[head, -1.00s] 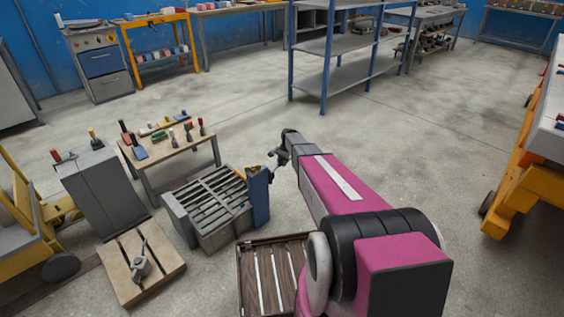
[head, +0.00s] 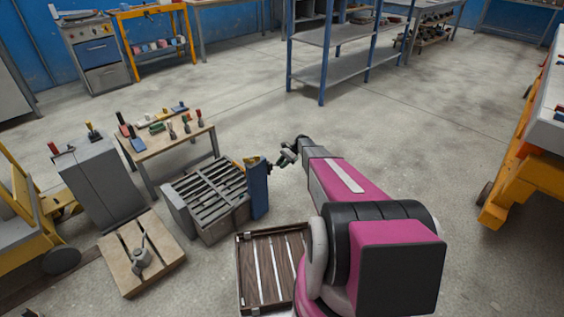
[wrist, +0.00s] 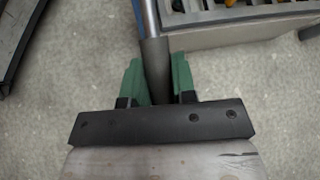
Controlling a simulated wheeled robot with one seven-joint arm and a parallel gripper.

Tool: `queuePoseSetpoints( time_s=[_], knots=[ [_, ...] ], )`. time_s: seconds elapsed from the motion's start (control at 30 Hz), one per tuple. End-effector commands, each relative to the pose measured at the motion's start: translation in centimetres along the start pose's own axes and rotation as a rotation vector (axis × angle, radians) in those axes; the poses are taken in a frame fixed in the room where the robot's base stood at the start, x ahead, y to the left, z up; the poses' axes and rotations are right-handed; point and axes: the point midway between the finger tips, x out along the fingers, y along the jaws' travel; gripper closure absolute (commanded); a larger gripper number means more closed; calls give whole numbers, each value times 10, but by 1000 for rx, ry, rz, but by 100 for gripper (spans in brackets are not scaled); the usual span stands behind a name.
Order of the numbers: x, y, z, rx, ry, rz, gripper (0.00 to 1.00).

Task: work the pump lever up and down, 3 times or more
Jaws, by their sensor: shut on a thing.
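The pump lever shows in the wrist view as a thin grey rod (wrist: 149,18) with a thicker dark grip (wrist: 155,68). My gripper (wrist: 156,75) has its green fingers on both sides of that grip and is shut on it. In the head view my gripper (head: 287,155) is right of and above a blue upright body (head: 257,190), which looks like the pump. The lever is too small there to tell its angle, and its pivot cannot be made out.
A grey slotted bin (head: 213,222) stands directly left of the blue body. A dark wooden slatted tray (head: 240,280) lies below it, close to my arm. A tool table (head: 190,143) stands behind left. Open floor (head: 400,150) lies to the right.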

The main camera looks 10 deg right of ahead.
Motion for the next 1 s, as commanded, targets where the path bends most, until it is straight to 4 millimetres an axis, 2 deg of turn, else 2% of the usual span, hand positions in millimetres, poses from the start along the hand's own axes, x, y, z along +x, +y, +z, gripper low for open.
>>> queuePoseSetpoints(
  time_s=[0.3,0.83,0.87,0.9,1.0],
  knots=[
    [10,2,-6,19,-111,-11,100],
    [13,3,-6,24,-131,-12,100],
    [13,3,-6,25,-131,-12,65],
    [13,3,-6,24,-131,-12,52],
    [13,3,-6,24,-131,-12,49]
  ],
)
